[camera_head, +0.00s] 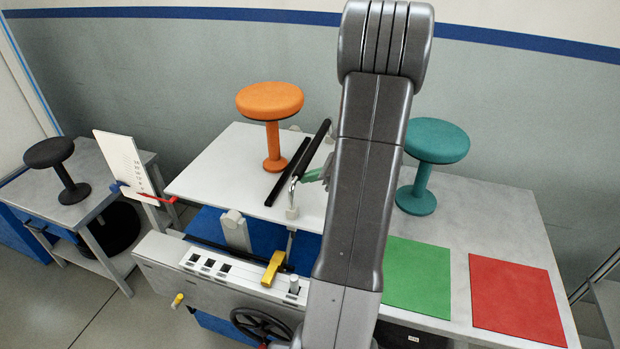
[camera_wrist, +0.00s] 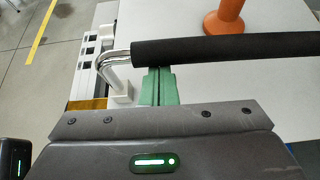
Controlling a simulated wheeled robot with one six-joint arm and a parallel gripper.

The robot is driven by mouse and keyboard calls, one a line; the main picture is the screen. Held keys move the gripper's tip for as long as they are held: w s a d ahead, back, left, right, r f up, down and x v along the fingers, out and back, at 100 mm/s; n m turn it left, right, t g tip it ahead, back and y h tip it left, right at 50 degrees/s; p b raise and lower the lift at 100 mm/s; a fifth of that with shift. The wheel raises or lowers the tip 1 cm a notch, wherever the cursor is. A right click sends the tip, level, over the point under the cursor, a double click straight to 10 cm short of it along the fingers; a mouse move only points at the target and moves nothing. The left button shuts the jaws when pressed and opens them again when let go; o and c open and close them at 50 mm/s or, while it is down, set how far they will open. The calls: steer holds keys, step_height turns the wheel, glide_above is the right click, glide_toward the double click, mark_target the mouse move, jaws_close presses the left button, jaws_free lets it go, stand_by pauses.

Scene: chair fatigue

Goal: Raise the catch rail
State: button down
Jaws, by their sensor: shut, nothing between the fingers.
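The catch rail is a black padded bar (camera_head: 316,147) with a bent chrome end, at the middle of the white table in the head view. In the wrist view the black bar (camera_wrist: 225,47) runs across the upper right, and its chrome end bends down to a white mount. My gripper (camera_head: 316,174) has green fingers, shut and empty, beside the rail near its chrome end. In the wrist view the fingertips (camera_wrist: 158,72) meet the lower edge of the bar; I cannot tell whether they touch it. My arm hides part of the table in the head view.
An orange stool (camera_head: 271,118) stands behind the rail and a teal stool (camera_head: 429,160) right of my arm. A dark strip (camera_head: 287,171) lies left of the rail. A green mat (camera_head: 418,278) and red mat (camera_head: 515,300) lie at right. A yellow lever (camera_head: 273,267) sits on the front panel.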

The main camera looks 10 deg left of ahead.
step_height(320, 180, up, 13)
steer(key=p, duration=0.8)
steer(key=shift+w+r+p, duration=0.15)
steer(key=shift+p, duration=0.15)
step_height(320, 180, down, 4)
steer(key=f+b, duration=0.1)
steer(key=b, duration=0.2)
steer(key=b+v, duration=0.1)
steer(key=v, duration=2)
steer(key=a+r+p+x, duration=0.1)
steer(key=p+x, duration=0.1)
steer(key=x, duration=0.7)
steer(key=a+r+p+x, duration=0.1)
steer(key=r+x, duration=0.1)
steer(key=x, duration=0.7)
steer(key=shift+a+p, duration=0.2)
steer(key=shift+p, duration=0.2)
